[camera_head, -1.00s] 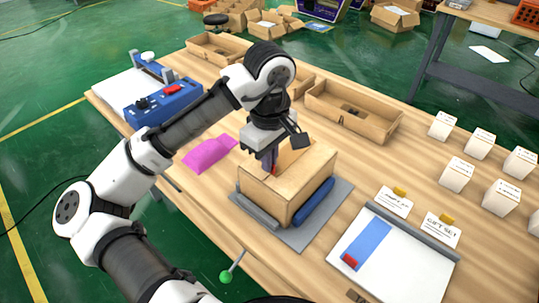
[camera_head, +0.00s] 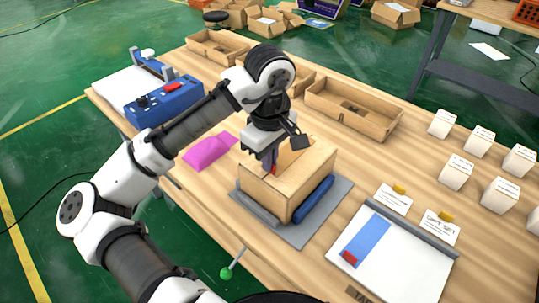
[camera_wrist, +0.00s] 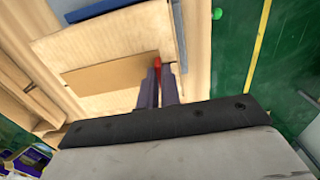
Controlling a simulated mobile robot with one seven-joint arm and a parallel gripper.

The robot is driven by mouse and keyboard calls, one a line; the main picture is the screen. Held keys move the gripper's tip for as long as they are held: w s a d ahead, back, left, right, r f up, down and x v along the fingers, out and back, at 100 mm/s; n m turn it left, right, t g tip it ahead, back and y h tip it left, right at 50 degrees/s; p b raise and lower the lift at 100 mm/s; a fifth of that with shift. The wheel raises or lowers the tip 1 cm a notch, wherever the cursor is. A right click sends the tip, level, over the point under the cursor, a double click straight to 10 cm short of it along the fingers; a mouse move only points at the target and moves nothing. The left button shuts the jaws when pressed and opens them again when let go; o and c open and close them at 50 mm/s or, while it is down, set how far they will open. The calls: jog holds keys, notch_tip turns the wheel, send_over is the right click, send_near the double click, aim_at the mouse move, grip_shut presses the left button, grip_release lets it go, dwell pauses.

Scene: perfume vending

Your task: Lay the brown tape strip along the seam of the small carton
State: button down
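The small carton (camera_head: 266,192) stands upright on a grey plate at the middle of the table, its top also showing in the wrist view (camera_wrist: 95,45). My gripper (camera_head: 271,166) is at the carton's top, fingers pointing down. In the wrist view my gripper (camera_wrist: 158,88) has its fingers close together around a small red tab (camera_wrist: 157,62). A darker brown strip (camera_wrist: 110,77) reaches left from the tab across the carton top. It seems to be the brown tape strip; I cannot tell whether it touches the top all along. The seam is not clearly visible.
A grey plate (camera_head: 303,234) with a blue roller (camera_head: 313,200) borders the carton. A pink pouch (camera_head: 207,151) and blue machine (camera_head: 163,104) lie left. An open tray (camera_head: 352,112) is behind. A white board (camera_head: 405,265) with a blue strip (camera_head: 367,242) and several white boxes are right.

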jog(key=shift+f, duration=0.3)
dwell(0.4)
jog(key=c, duration=1.5)
grip_release()
jog(key=shift+c, duration=0.2)
jog(key=shift+r, duration=0.1)
notch_tip(320, 180, up, 6)
jog(key=p, duration=0.7)
